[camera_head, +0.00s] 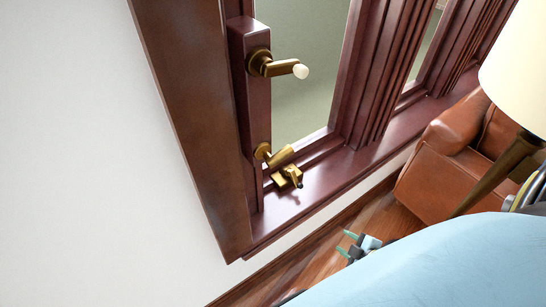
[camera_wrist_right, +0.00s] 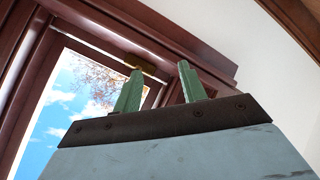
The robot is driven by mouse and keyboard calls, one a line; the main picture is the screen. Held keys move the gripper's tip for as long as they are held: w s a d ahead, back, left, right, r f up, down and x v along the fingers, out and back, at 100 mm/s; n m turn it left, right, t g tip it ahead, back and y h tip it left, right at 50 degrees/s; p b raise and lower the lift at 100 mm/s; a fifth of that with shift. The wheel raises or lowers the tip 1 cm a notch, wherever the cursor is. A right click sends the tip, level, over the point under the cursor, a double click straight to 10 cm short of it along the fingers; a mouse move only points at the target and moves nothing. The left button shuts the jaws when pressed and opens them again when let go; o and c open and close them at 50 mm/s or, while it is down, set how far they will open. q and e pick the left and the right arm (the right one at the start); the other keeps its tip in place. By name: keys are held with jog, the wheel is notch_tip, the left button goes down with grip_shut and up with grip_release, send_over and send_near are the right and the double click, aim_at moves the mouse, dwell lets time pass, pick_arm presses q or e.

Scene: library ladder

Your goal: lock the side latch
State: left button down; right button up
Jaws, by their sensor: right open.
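A brass latch (camera_head: 273,155) sits low on the dark red window stile, its stubby lever angled up to the right. Just below it, a second brass fitting (camera_head: 288,177) with a small dark-tipped lever sits at the sill; I cannot tell which is the side latch. A larger brass handle (camera_head: 275,67) with a pale tip is higher on the stile. My right gripper (camera_head: 346,243) is open and empty, below and right of the fittings and apart from them. Its green fingers also show in the right wrist view (camera_wrist_right: 160,72), with blurred brass behind the left finger. My left gripper is not visible.
The window sill (camera_head: 325,178) juts out beneath the glass. A brown leather chair (camera_head: 440,180) and a cream lampshade (camera_head: 520,65) stand at the right. A light blue surface (camera_head: 450,265) fills the lower right. The white wall (camera_head: 90,150) at the left is bare.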

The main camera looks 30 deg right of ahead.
aim_at(279, 156)
jog(key=w+r+n+t+y, duration=0.2)
jog(key=w+r+n+y, duration=0.15)
jog(key=r, duration=0.45)
jog(key=w+r+n+t+y, duration=0.1)
jog(key=w+r+n+y, duration=0.15)
jog(key=r+n, duration=0.4)
jog(key=w+r+n+t+y, duration=0.2)
jog(key=w+r, duration=0.1)
jog(key=r, duration=0.6)
jog(key=s+a+r+n+g+y+b, duration=0.1)
jog(key=a+r+n+g+y, duration=0.4)
jog(key=r+n, duration=0.55)
jog(key=shift+m+t+y, duration=0.25)
jog(key=shift+t+y, duration=0.25)
jog(key=shift+t, duration=0.2)
jog(key=x, duration=1.3)
jog(key=shift+s+a+p, duration=0.3)
jog(key=shift+a+p, duration=0.05)
jog(key=shift+a, duration=0.05)
